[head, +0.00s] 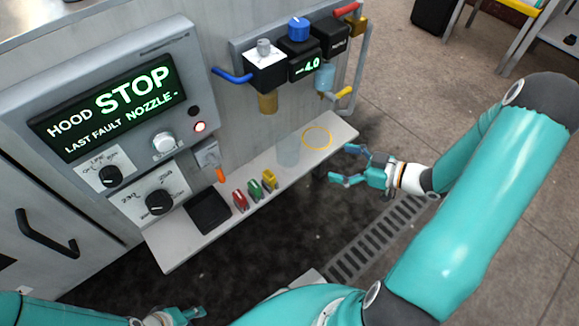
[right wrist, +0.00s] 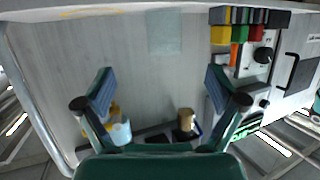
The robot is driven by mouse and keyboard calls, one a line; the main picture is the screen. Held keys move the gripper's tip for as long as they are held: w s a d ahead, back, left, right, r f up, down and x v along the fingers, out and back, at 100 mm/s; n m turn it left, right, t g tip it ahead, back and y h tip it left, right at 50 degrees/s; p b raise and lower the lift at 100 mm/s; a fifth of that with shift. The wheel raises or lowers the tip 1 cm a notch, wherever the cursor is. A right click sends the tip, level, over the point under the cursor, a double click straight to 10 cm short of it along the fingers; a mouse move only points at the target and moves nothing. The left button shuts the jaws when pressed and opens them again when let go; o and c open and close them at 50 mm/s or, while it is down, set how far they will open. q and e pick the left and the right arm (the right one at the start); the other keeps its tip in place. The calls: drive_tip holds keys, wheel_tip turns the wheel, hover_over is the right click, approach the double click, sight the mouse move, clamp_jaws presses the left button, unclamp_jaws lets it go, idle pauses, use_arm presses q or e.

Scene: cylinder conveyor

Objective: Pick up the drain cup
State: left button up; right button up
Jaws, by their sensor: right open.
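A clear, pale cup (head: 287,150), which looks like the drain cup, stands upright on the narrow shelf below the valve unit. The same cup shows as a faint, see-through block (right wrist: 164,33) at the top of the right wrist view, beyond the fingertips. My right gripper (head: 343,164) is open and empty, off the shelf's front edge, to the right of the cup and apart from it. In the wrist view its two fingers (right wrist: 160,78) are spread wide. My left gripper (head: 185,315) is only partly in view at the bottom edge; its opening is unclear.
A yellow ring (head: 317,136) marks the shelf right of the cup. Red, green and yellow clips (head: 255,188) and a black tray (head: 208,212) are to its left. A brass fitting (head: 268,102) and a blue bowl (head: 325,77) hang above the shelf (head: 170,253).

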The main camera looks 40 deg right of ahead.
sight(298, 155)
drive_tip(key=b+x, duration=0.1)
drive_tip(key=x, duration=0.2)
drive_tip(key=b+x, duration=0.1)
drive_tip(key=x, duration=0.3)
drive_tip(key=b+x, duration=0.2)
drive_tip(key=x, duration=0.1)
drive_tip(key=shift+a+f, duration=0.3)
drive_tip(key=shift+f, duration=0.1)
drive_tip(key=b+x, duration=0.1)
drive_tip(key=x, duration=0.1)
drive_tip(key=b+x, duration=0.1)
drive_tip(key=x, duration=0.1)
drive_tip(key=shift+w+a+r, duration=0.1)
drive_tip(key=shift+w+a, duration=0.15)
drive_tip(key=shift+w, duration=0.05)
drive_tip(key=shift+w+a+b, duration=0.15)
drive_tip(key=shift+w+b, duration=0.15)
drive_tip(key=shift+w, duration=0.05)
use_arm(q)
wheel_tip(298, 155, down, 7)
drive_tip(key=shift+f, duration=0.2)
use_arm(e)
drive_tip(key=c, duration=1.3)
